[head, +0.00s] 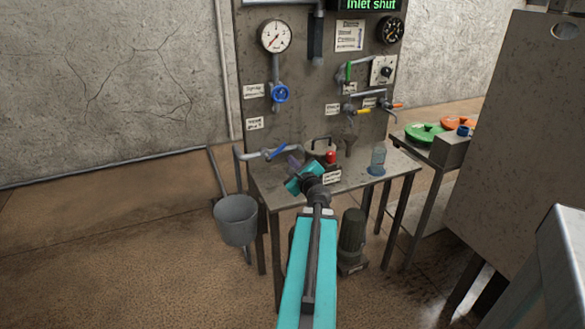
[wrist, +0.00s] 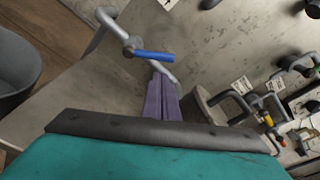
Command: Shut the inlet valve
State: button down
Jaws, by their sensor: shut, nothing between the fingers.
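A valve with a blue lever (head: 276,152) sits on a grey pipe at the left end of the table; the small label near it is too blurred to read, so I cannot tell for sure that it is the inlet valve. In the wrist view its lever (wrist: 153,56) lies at an angle to the pipe. My gripper (head: 294,163) is just right of the lever in the head view. Its purple fingers (wrist: 163,98) are shut and empty, with the tips near the pipe; contact cannot be told. The display (head: 371,5) reads "Inlet shut" in green.
A blue round handwheel (head: 280,94) and a gauge (head: 275,36) are on the panel above. Green, yellow and orange levers are at its right. A red-topped item (head: 331,157) and a glass jar (head: 377,160) stand on the table.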

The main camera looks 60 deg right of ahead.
aim_at(282, 149)
jog(key=x, duration=0.7)
dwell(0.3)
jog(key=shift+w+a+r+n+b, duration=0.1)
jog(key=shift+w+r+n+b, duration=0.15)
jog(key=shift+n+b, duration=0.45)
dwell(0.5)
jog(key=n+b, duration=0.1)
jog(key=r+n+b, duration=0.1)
jog(key=b, duration=0.1)
jog(key=shift+w+a+h, duration=0.2)
jog(key=shift+a+h, duration=0.1)
jog(key=shift+w+a+r+n+b, duration=0.5)
jog(key=shift+a+r+n, duration=0.1)
jog(key=shift+a+r, duration=0.1)
jog(key=shift+w+a+r+n+b, duration=0.5)
jog(key=shift+w+a+r+n, duration=0.1)
jog(key=shift+a+r, duration=0.1)
jog(key=shift+a, duration=0.1)
jog(key=shift+a, duration=0.1)
